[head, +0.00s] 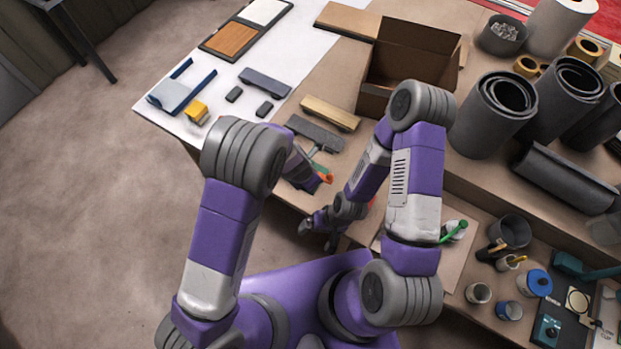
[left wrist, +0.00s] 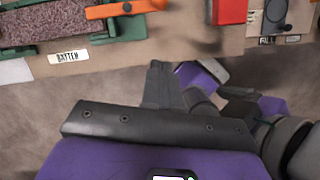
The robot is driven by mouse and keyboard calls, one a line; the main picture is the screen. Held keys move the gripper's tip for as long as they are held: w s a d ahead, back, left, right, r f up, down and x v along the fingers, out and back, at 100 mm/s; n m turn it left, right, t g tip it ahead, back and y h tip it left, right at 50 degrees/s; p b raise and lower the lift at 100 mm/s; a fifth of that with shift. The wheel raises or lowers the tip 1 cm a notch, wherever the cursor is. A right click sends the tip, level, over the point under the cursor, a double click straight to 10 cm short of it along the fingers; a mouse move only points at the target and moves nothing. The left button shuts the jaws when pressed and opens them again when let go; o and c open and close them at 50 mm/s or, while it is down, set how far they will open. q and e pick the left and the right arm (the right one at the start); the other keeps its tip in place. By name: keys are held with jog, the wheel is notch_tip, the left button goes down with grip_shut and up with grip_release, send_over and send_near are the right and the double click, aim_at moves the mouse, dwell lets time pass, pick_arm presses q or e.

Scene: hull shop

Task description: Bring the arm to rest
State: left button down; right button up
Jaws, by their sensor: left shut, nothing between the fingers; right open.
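My right gripper (head: 319,229) hangs low in front of the bench's near edge in the head view. Its fingers are spread and nothing shows between them. My left arm comes in from the left, and its elbow covers much of the forearm in the head view. My left gripper (left wrist: 158,68) shows in the left wrist view as dark fingers that are shut and empty. It is over the floor just short of the bench edge, touching nothing that I can see. Parts of my right arm show just right of it in that view.
The bench edge holds a green tool with an orange handle (left wrist: 126,8) and a label (left wrist: 68,56). A red block (left wrist: 228,10) is to the right. An open cardboard box (head: 410,60) and dark rolls (head: 492,115) stand farther back. The floor (head: 90,200) at left is clear.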

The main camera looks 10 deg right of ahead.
dwell(0.5)
pick_arm(q)
jog(key=s+a+f+m+b, duration=0.6)
jog(key=a+f+m+b, duration=0.1)
jog(key=a+f+m, duration=0.3)
jog(key=s+a+f+m+g+h+b, duration=0.1)
jog(key=s+a+f+m+b, duration=0.6)
jog(key=a+f+m, duration=0.3)
jog(key=shift+s+f+m, duration=0.2)
jog(key=shift+f+m, duration=0.3)
jog(key=shift+f, duration=0.3)
